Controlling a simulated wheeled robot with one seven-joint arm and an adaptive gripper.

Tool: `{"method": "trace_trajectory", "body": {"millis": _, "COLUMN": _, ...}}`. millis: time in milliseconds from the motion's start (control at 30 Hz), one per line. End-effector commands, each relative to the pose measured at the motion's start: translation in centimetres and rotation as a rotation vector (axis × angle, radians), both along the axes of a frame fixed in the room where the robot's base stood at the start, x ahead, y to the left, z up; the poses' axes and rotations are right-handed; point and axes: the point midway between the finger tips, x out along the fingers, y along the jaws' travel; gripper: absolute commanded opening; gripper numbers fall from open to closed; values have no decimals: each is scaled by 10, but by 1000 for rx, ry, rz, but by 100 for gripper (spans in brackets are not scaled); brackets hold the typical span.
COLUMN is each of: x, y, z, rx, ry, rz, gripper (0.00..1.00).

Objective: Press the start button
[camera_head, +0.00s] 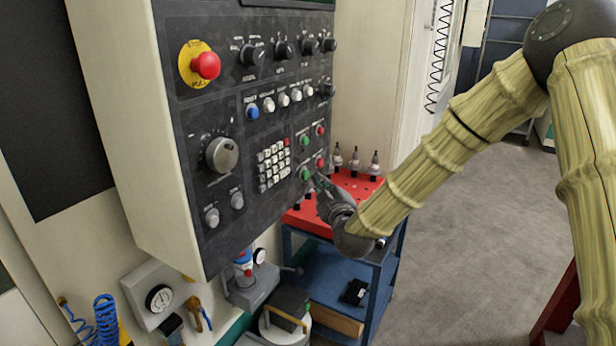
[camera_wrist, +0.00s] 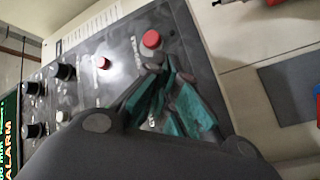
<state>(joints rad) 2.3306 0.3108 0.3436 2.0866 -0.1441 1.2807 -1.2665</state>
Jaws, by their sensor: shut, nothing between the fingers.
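The dark control panel (camera_head: 245,215) carries two green buttons at its lower right, an upper one (camera_head: 305,140) and a lower one (camera_head: 305,173). A red button sits beside each, an upper one (camera_head: 320,130) and a lower one (camera_head: 320,163). The labels are too small to read, so I cannot tell which is the start button. My gripper (camera_head: 318,178) is shut and empty, its tips close to the lower green button; contact is unclear. In the wrist view, my gripper's teal-padded fingers (camera_wrist: 160,75) point at the panel just below a red button (camera_wrist: 152,39) and hide what lies behind them.
A red emergency stop (camera_head: 206,66) on a yellow plate, several knobs and a keypad (camera_head: 273,165) share the panel. A red-topped blue cart (camera_head: 345,185) with tool holders stands below my gripper. The grey floor (camera_head: 470,230) at right is open.

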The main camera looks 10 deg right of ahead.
Motion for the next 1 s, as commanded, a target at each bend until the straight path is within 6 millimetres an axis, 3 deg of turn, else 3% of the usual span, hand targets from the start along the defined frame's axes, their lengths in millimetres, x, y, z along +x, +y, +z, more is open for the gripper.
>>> {"method": "trace_trajectory", "body": {"millis": 1000, "x": 7, "y": 9, "z": 0, "rx": -1, "ry": 0, "rz": 0, "gripper": 0}}
